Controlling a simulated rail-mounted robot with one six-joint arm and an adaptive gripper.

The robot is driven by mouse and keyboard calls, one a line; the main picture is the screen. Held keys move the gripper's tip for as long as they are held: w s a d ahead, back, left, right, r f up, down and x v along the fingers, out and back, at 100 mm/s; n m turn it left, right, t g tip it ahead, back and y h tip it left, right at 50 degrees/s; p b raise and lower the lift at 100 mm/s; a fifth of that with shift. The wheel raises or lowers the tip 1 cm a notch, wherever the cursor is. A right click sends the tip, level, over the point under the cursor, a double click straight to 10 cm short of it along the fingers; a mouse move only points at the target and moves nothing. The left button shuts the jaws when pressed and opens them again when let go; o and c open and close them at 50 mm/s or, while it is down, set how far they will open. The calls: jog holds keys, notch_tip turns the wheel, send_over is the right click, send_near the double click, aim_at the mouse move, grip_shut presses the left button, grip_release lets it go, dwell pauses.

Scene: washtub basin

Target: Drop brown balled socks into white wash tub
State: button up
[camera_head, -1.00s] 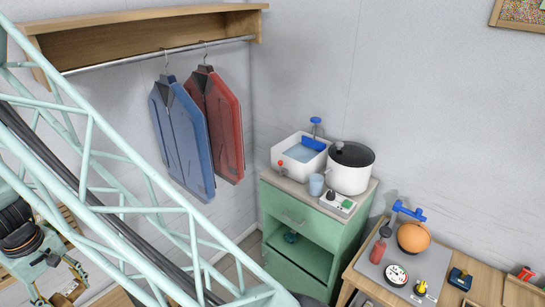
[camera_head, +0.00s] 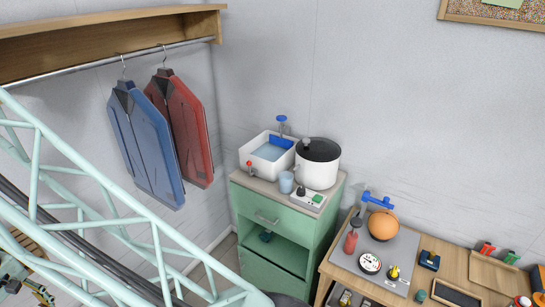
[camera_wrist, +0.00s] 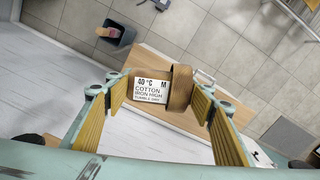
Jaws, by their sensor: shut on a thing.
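The brown balled socks (camera_wrist: 181,88) are between the fingers of my gripper (camera_wrist: 160,100) in the wrist view. A white care label (camera_wrist: 150,89) shows on their left side. My gripper is shut on them, with a ridged yellow pad at each side. In the head view a white square tub (camera_head: 255,160) with water and a blue tap stands on the green cabinet. A white round vessel (camera_head: 316,177) with a dark top stands beside it. My gripper and the socks cannot be made out in the head view.
A light blue cup (camera_head: 286,182) and a power strip (camera_head: 306,198) sit at the cabinet's front edge. Jackets hang at the left. A cluttered wooden table (camera_head: 440,249) stands at the right. In the wrist view a wooden surface (camera_wrist: 160,62) and tiled floor lie beyond the socks.

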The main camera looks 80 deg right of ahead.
notch_tip(320, 180, down, 7)
jog(key=b, duration=0.7)
jog(key=shift+s, duration=0.1)
dwell(0.5)
